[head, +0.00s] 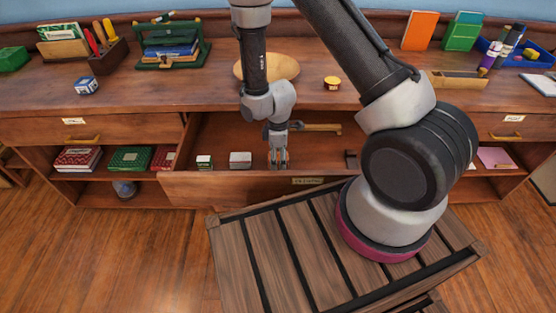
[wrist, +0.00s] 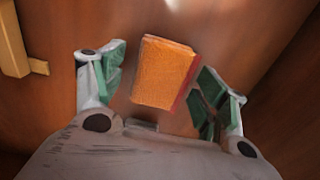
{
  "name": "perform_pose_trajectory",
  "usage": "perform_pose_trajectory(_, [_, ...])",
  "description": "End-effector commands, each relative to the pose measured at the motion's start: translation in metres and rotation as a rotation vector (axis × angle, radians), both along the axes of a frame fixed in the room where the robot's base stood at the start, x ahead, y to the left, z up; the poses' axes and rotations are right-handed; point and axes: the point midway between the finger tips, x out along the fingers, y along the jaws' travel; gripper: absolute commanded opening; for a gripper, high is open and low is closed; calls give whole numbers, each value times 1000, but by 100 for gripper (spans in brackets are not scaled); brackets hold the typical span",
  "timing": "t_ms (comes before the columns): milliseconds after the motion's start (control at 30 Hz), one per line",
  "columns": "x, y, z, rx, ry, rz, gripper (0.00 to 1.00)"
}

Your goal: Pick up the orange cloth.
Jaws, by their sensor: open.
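The orange cloth (wrist: 165,72) shows in the wrist view as a small folded block with a reddish edge on a brown wooden surface. It lies between the spread fingers of my gripper (head: 278,162), closer to the right finger. Whether a finger touches it cannot be told. In the head view my gripper points down into the open drawer (head: 235,188), and I cannot make out the cloth there. My gripper is open and holds nothing.
In the drawer a green-and-white box (head: 204,161) and a pale box (head: 240,159) stand left of my gripper. A wooden piece (head: 318,127) lies behind it, and a dark item (head: 350,158) is to the right. The countertop (head: 215,85) overhangs behind.

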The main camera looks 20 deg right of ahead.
Motion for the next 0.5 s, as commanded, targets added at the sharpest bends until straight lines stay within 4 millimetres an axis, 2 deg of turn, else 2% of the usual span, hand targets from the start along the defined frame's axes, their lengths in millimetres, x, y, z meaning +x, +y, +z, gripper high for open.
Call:
perform_pose_trajectory(100, [-1, 0, -8, -1, 1, 0, 73])
perform_pose_trajectory(300, [0, 0, -8, 0, 1, 0, 73])
perform_pose_trajectory(500, [0, 0, -7, 0, 0, 0, 37])
